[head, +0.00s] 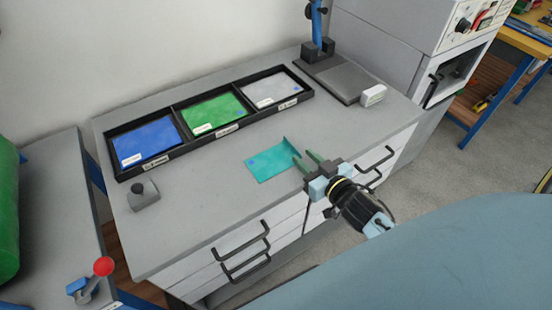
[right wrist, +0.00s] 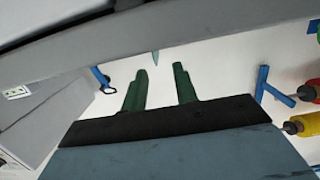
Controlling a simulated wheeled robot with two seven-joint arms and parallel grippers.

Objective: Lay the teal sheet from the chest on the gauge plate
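The teal sheet (head: 268,163) lies on the grey top of the chest (head: 215,205), close to its front edge, with its back right corner appearing raised. My right gripper (head: 306,160) is at the sheet's right side, its two green fingers apart. In the right wrist view the fingers (right wrist: 160,80) show a clear gap, and a small teal tip (right wrist: 155,57) shows between and beyond them, apart from both. The dark grey plate (head: 346,80) at the back right, under a blue post, looks like the gauge plate; its top is bare. My left gripper is not in view.
A black tray (head: 172,104) with blue, green and pale sheets in three compartments stands along the back. A small grey block (head: 144,195) with a dark knob is at the left. A white box (head: 373,95) stands at the plate's right edge. Drawer handles (head: 243,250) project in front.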

